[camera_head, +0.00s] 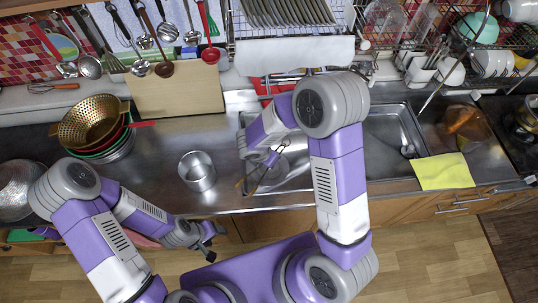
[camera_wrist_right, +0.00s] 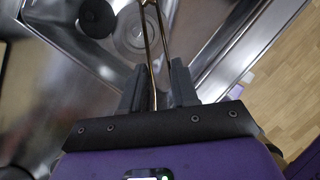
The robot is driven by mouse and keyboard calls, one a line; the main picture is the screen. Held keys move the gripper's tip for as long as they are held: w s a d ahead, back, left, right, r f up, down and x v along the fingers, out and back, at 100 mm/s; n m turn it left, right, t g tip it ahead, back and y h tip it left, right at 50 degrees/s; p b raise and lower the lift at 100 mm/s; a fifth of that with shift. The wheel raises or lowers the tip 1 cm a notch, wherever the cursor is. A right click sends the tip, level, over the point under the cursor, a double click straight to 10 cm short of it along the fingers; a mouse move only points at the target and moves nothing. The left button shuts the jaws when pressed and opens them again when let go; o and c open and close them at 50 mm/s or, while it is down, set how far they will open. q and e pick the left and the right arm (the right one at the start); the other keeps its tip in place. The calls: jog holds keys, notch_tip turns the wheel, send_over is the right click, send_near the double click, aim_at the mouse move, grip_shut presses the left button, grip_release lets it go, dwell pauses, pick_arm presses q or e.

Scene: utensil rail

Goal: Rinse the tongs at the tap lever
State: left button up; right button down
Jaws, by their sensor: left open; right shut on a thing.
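My right gripper (camera_head: 266,164) is over the front left part of the sink (camera_head: 388,132). In the right wrist view, my right gripper (camera_wrist_right: 158,78) is shut on the tongs (camera_wrist_right: 149,38), two thin brass-coloured arms that reach ahead over the steel basin (camera_wrist_right: 205,30). In the head view the tongs are small and hard to make out beside the gripper. My left gripper (camera_head: 207,246) is open and empty, low in front of the counter edge. I cannot make out the tap lever; my right arm covers part of the area behind the sink.
A metal pot (camera_head: 197,171) stands on the counter left of the sink. A brass colander (camera_head: 90,122) sits on stacked bowls. A cutting board (camera_head: 177,91) leans at the back under hanging utensils (camera_head: 140,45). A yellow cloth (camera_head: 443,172) lies right of the sink.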

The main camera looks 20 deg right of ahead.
jog(key=shift+w+d+f, duration=0.15)
jog(key=shift+w+d, duration=0.2)
jog(key=shift+d, duration=0.25)
jog(key=w+d+f+p, duration=0.2)
jog(key=w+d, duration=0.3)
jog(key=d, duration=0.6)
jog(key=shift+w+f, duration=0.25)
jog(key=shift+d, duration=0.1)
